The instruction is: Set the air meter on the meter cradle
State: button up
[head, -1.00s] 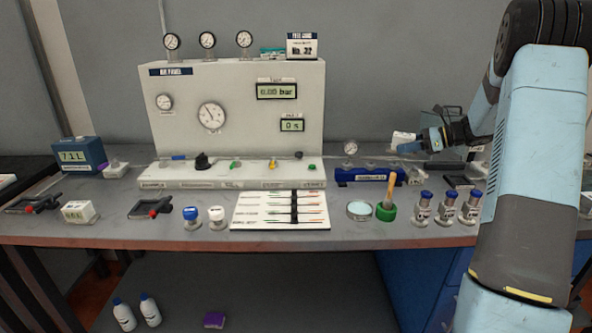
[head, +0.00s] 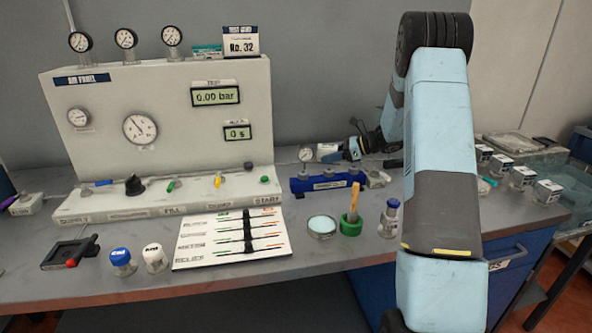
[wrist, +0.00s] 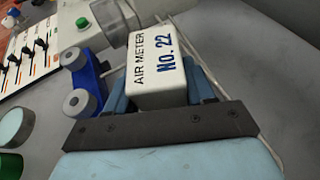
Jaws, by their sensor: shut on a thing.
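The air meter is a white box marked "AIR METER NO. 22" (wrist: 155,72). My gripper (wrist: 155,98) is shut on it, with a blue finger on each side. In the head view the white box (head: 327,149) is partly hidden, held at the end of my gripper (head: 349,153) behind the blue block. This blue block (head: 318,185) has grey round posts and a label too small to read. It also shows left of the meter in the wrist view (wrist: 101,82). I cannot tell whether it is the meter cradle, or whether the meter touches anything.
A round gauge (head: 306,154) stands just left of the meter. A green cup with a brush (head: 351,224), a round dish (head: 321,226) and a blue-capped bottle (head: 389,218) stand in front. The air panel (head: 150,160) is at left.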

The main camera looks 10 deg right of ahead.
aim_at(316, 158)
jog(key=x, duration=0.5)
jog(key=shift+w+a+f, duration=0.1)
jog(key=shift+a+f, duration=0.05)
jog(key=shift+f, duration=0.2)
jog(key=x, duration=0.4)
jog(key=shift+f, duration=0.5)
jog(key=o, duration=1.3)
